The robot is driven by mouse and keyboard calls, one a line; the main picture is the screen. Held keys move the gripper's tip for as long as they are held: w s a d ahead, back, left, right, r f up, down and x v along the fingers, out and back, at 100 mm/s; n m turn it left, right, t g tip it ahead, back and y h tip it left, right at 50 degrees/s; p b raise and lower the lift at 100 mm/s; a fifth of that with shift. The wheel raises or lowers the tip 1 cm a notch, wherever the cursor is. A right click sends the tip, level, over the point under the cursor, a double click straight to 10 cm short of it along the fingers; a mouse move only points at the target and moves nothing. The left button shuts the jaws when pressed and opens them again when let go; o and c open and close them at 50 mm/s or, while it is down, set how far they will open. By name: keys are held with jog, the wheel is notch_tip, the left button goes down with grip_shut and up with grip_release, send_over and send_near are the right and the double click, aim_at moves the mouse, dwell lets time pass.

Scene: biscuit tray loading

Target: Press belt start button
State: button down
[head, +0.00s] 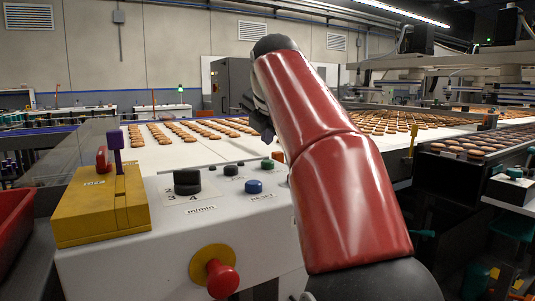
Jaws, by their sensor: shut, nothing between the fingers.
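A green button (267,164) sits on the sloping white control panel (110,255), just left of my red arm. My gripper (266,136) shows as a dark shape above and behind the panel, left of my forearm. It is shut and empty, apart from the green button, and partly hidden by my arm. A blue button (253,187) sits nearer, by a label that seems to read RESET. Small dark knobs (231,170) and a larger black dial (187,181) lie to the left. An orange piece (278,157) shows beside my arm.
A red mushroom button (222,280) on a yellow collar juts from the panel front. A yellow box (95,210) with a purple lever stands on the panel's left. Belts (165,157) with rows of biscuits lie behind. A red bin (12,225) is at the left edge.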

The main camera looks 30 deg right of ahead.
jog(key=shift+r+p, duration=1.15)
jog(key=shift+r, duration=0.3)
jog(key=shift+f, duration=0.1)
